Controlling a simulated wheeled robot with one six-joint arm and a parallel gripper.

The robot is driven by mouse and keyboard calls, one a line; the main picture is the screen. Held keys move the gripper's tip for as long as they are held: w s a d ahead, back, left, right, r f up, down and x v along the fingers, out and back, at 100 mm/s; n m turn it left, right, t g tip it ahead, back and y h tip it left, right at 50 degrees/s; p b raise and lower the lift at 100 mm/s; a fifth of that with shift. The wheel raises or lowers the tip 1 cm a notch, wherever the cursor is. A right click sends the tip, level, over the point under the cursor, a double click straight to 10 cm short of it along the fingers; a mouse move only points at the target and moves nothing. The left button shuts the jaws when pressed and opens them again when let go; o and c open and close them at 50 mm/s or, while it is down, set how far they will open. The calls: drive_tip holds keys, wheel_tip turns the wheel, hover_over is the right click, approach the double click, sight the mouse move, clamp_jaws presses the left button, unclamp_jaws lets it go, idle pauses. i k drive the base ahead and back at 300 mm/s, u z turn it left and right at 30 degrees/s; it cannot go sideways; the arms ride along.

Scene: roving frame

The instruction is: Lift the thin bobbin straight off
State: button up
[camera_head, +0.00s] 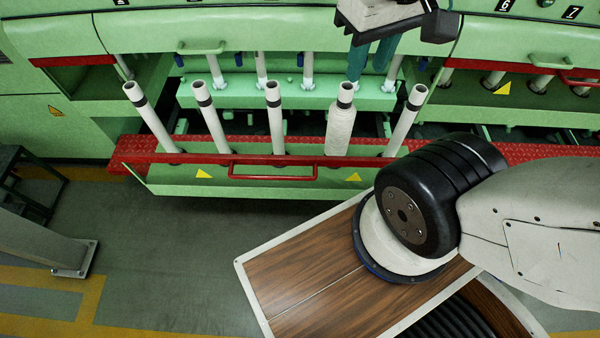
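The thin bobbin (340,130) stands upright on the red-edged green rail, second from the right in the front row. It is a tube with a dark band near its top and a thin layer of white roving around its lower part. My gripper (368,74) hangs at the top of the view, with two teal fingers pointing down. The fingers are apart, with a gap between them and nothing seen in it. They are just above and slightly right of the bobbin's top. Whether the left fingertip touches the tube cannot be told.
Several bare tubes stand beside it, including neighbours at left (275,118) and right (406,120). A back row of tubes (307,70) stands behind. A red handle (273,172) is on the front panel.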

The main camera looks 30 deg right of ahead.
sight(342, 111)
drive_tip(key=k, duration=0.5)
drive_tip(key=z, duration=1.65)
drive_tip(key=i, duration=0.2)
drive_tip(key=u, duration=0.2)
